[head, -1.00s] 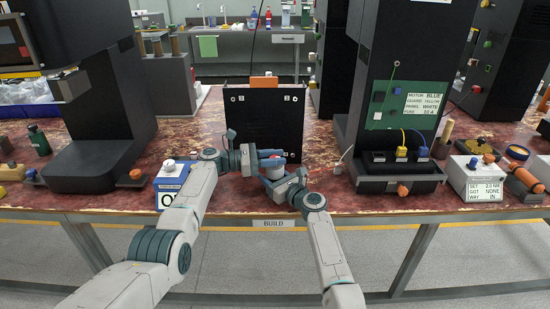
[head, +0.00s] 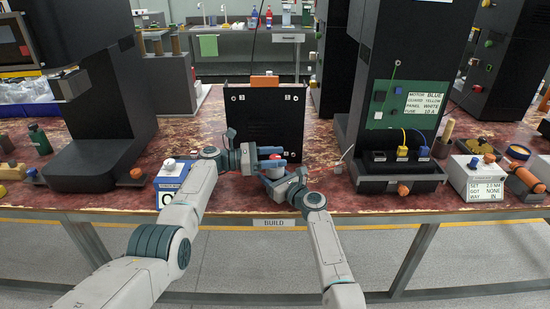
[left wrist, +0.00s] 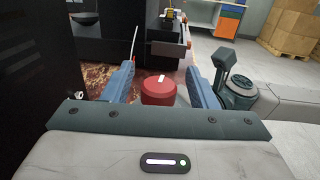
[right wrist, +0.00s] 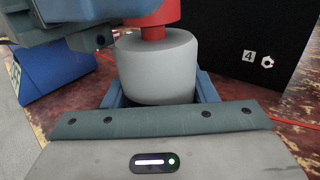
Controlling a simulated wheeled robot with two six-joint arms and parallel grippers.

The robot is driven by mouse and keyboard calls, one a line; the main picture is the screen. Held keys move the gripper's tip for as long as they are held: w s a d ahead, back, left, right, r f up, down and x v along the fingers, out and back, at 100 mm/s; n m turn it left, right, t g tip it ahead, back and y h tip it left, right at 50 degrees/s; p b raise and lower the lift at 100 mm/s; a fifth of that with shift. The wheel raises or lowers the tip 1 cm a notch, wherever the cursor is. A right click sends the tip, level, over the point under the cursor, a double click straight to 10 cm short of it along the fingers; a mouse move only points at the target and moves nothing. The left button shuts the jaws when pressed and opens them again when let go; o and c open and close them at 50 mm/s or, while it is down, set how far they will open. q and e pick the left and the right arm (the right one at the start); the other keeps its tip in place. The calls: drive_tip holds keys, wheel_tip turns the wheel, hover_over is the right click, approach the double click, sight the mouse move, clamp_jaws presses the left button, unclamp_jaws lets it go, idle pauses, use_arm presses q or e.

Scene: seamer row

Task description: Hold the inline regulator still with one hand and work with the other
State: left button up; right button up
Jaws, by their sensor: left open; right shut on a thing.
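The inline regulator has a pale grey round body (right wrist: 157,67) and a red knob (right wrist: 152,28) on top. My right gripper (right wrist: 160,82) is shut on the grey body and holds it upright; a finger shows on each side. My left gripper (left wrist: 160,72) is open, with its blue fingers on either side of the red knob (left wrist: 159,92). Gaps show between the knob and both fingers. In the head view the regulator (head: 272,172) is small and partly hidden by both grippers, near the front middle of the bench.
A black panel (head: 264,120) stands just behind the grippers. A black machine (head: 398,165) with a green panel is to the right, beside a white box (head: 474,178).

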use_arm(q)
wheel_tip(320, 180, up, 10)
drive_tip(key=shift+f, duration=0.1)
idle(0.4)
wheel_tip(320, 180, up, 4)
drive_tip(key=d+m+t+y, duration=0.2)
drive_tip(key=d+m+t, duration=0.1)
drive_tip(key=m, duration=0.5)
drive_tip(key=m+t+y, duration=0.6)
drive_tip(key=m+t, duration=0.4)
drive_tip(key=m, duration=0.8)
approach(276, 157)
drive_tip(key=x, duration=1.2)
drive_tip(key=shift+a+f, duration=0.2)
drive_tip(key=shift+f, duration=0.2)
